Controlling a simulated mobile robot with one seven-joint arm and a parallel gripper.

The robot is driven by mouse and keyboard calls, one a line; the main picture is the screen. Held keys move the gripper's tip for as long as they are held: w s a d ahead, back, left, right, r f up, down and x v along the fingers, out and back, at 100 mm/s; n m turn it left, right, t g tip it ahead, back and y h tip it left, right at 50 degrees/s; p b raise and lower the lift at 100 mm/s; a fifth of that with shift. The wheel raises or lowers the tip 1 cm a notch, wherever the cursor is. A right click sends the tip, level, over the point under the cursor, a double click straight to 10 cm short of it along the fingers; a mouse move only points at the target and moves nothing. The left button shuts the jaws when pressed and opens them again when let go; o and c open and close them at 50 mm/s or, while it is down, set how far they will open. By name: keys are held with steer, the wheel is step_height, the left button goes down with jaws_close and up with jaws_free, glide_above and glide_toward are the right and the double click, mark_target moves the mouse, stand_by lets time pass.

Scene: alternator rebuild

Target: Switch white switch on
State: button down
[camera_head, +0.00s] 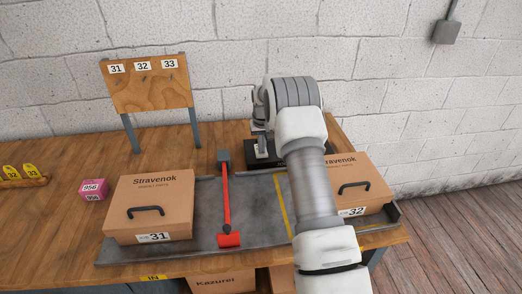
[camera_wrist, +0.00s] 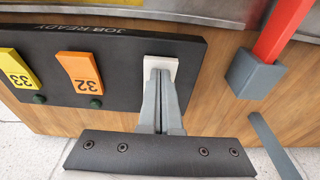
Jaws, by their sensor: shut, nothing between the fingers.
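The white switch (camera_wrist: 160,61) sits at the right end of a black panel (camera_wrist: 112,44) marked JOB READY in the wrist view. My gripper (camera_wrist: 160,76) is shut and empty. Its fingertips are over the white switch and hide part of its face; I cannot tell whether they touch it or which way it is tipped. In the head view my gripper (camera_head: 262,145) is low over the back of the bench, and the arm hides most of the black panel (camera_head: 253,158).
Orange switch 32 (camera_wrist: 80,72) and yellow switch 33 (camera_wrist: 18,68) share the panel. A red lever (camera_head: 226,200) with a grey block stands close by. A wooden sign (camera_head: 148,88) stands at back left.

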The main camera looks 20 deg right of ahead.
steer(key=shift+r+p, duration=1.7)
steer(key=shift+r, duration=1.75)
